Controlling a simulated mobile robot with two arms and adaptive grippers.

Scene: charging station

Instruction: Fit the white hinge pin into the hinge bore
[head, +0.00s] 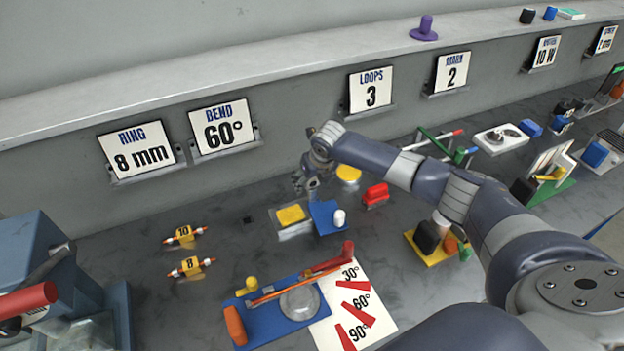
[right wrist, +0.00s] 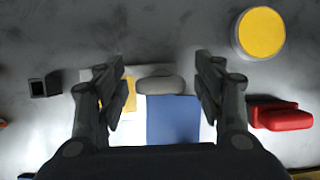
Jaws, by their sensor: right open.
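My right gripper (head: 305,184) is above and behind the blue block. In the right wrist view it (right wrist: 160,86) is open, with a finger on each side. Between the fingers in that view is a grey rounded piece (right wrist: 160,85) at the far edge of the blue block (right wrist: 173,120); I cannot tell what it is. I cannot make out the hinge bore. My left gripper is not in view.
Next to the blue block is a yellow pad (head: 291,214) on a pale base. A small black square piece (head: 247,219) lies left, a red block (head: 375,194) right, and a yellow disc (right wrist: 258,32) behind. A blue bending jig (head: 262,325) stands in front.

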